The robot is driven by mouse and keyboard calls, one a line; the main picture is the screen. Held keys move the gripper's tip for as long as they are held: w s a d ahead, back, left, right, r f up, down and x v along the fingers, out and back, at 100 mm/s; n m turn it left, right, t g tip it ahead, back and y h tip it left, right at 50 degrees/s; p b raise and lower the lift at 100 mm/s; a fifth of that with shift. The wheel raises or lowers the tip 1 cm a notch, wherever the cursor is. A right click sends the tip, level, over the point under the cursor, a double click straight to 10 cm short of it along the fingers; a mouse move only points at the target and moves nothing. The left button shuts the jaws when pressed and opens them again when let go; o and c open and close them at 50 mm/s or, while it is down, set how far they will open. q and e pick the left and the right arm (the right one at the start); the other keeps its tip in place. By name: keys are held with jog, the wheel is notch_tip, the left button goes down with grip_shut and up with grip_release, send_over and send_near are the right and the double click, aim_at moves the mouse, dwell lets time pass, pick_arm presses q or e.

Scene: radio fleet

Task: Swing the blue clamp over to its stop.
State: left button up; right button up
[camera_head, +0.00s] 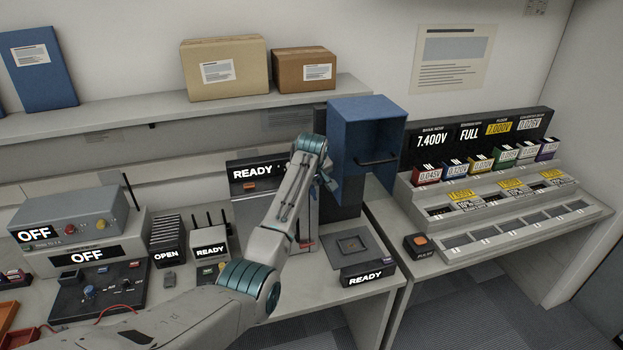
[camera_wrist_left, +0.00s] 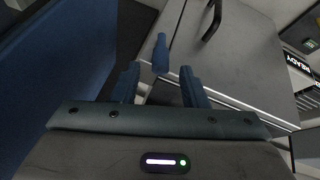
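A large blue box-shaped part (camera_head: 362,125) with a dark bar handle (camera_head: 378,160) stands raised on a dark upright at the middle bench. A blue panel (camera_wrist_left: 70,55) fills the left of the left wrist view. A small blue peg-like piece (camera_wrist_left: 160,55) shows there, just beyond and between my left fingertips. I cannot tell which of these blue parts is the clamp. My left gripper (camera_head: 327,180) is beside the left side of the blue box; in the wrist view (camera_wrist_left: 160,85) its fingers stand apart with nothing visibly gripped. My right gripper is not in view.
Below the blue box is a grey pad (camera_head: 350,245) with a READY display (camera_head: 362,275). A READY unit (camera_head: 257,173) stands behind my left arm. A charging rack (camera_head: 500,225) fills the right bench. Boxes (camera_head: 225,70) sit on the shelf above.

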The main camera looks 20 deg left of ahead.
pick_arm(q)
jog(key=b+v, duration=0.4)
jog(key=v, duration=0.6)
jog(key=shift+r, duration=0.15)
jog(key=shift+d, duration=0.1)
